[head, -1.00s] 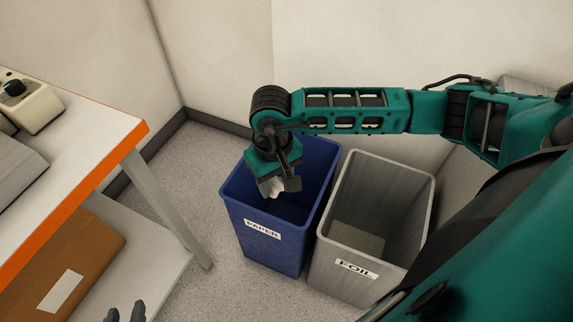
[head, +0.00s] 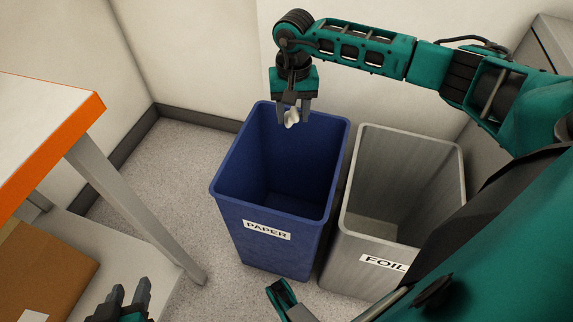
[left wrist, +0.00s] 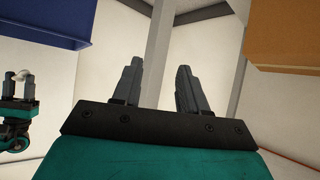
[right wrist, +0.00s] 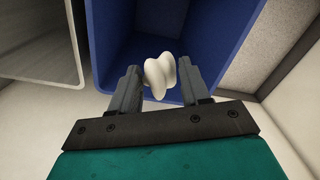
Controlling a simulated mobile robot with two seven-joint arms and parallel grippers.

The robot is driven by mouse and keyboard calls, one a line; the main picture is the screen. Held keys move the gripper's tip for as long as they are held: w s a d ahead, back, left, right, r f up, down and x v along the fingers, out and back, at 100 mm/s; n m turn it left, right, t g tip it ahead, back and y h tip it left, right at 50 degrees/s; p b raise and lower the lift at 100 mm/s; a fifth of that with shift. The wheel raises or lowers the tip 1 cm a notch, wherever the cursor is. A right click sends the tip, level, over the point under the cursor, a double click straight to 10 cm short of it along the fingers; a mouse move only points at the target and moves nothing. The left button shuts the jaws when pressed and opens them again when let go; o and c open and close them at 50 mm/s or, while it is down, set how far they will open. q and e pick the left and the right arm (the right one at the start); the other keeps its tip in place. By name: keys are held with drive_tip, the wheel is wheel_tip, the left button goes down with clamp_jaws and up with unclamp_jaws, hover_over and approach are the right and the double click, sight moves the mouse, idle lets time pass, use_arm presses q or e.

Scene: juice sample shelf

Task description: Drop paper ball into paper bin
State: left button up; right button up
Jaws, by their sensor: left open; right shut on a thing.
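The paper bin (head: 262,250) is a blue open-topped bin with a PAPER label, standing on the floor in the middle of the head view. The white crumpled paper ball (head: 291,118) is held between the fingers of my right gripper (head: 292,112), over the back part of the bin's opening. In the right wrist view the ball (right wrist: 160,76) sits between the two fingertips with the blue bin (right wrist: 215,45) behind it. My left gripper (head: 130,296) is open and empty at the lower left, apart from the bin. It also shows in the left wrist view (left wrist: 157,75).
A grey bin (head: 365,255) labelled FOIL stands right beside the blue bin. A white table (head: 45,120) with an orange edge is at the left, with a cardboard box (head: 45,270) on its lower shelf. Walls close off the back.

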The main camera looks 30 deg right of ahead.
sight(292, 127)
drive_tip(key=shift+f, duration=0.2)
drive_tip(key=shift+f+b, duration=0.3)
wheel_tip(292, 127, down, 4)
drive_tip(key=b, duration=0.2)
drive_tip(key=shift+b, duration=0.3)
drive_tip(key=shift+f, duration=0.45)
drive_tip(key=o, duration=1.1)
use_arm(q)
drive_tip(key=shift+w+d+f, duration=0.2)
drive_tip(key=shift+d+f, duration=0.05)
drive_tip(key=shift+f, duration=0.2)
drive_tip(key=shift+w+d+f, duration=0.15)
drive_tip(key=shift+d+f, duration=0.05)
drive_tip(key=shift+f, duration=0.2)
